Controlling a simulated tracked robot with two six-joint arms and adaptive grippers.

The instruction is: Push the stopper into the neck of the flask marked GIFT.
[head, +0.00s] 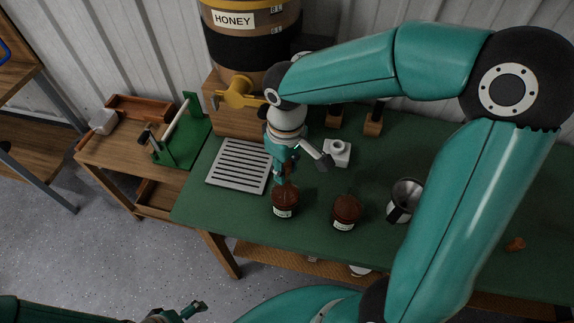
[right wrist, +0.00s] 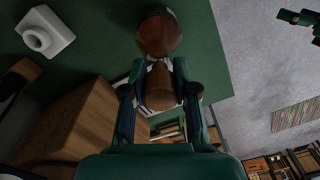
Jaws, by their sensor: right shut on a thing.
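My right gripper (head: 286,176) points down over the left of two dark brown flasks (head: 285,203), which stands on the green table. In the right wrist view, its fingers are shut on a brown tapered piece (right wrist: 160,88), which looks like the stopper. From the head view I cannot tell whether this piece is inside the neck or just at its mouth. The second brown flask (head: 346,212) stands just to the right, and it also shows in the right wrist view (right wrist: 160,35). Both flasks have white labels, too small to read. My left gripper (head: 190,311) is low at the bottom edge, away from the table.
A metal grate (head: 239,165) lies left of the flasks, below the honey barrel's yellow tap (head: 240,93). A white block (head: 338,152) stands behind them. A metal cup (head: 404,198) and a small orange-brown piece (head: 515,244) are to the right. The table front is mostly clear.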

